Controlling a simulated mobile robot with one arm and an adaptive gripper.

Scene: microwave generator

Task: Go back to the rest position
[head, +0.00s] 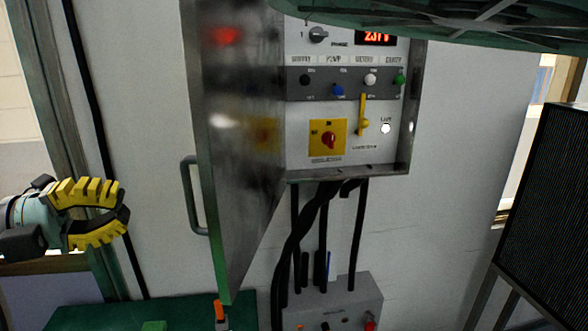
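My gripper (126,213) is at the left of the head view, with yellow ribbed fingers pointing right. The fingers are spread apart with nothing between them. It is apart from the metal cabinet door (240,190), which stands open to its right, with a handle (190,195) on the door's left side. Behind the door is the control panel (300,135) with a red switch on a yellow plate (328,139), a yellow lever (363,115), several coloured knobs and a lit red display (376,38).
Black cables (323,235) run from the cabinet down to a grey box (350,300). A green surface (90,316) lies at the lower left. A green round structure (450,15) hangs at the top. A dark grille panel (550,200) stands at the right. Bare wall (450,190) lies between.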

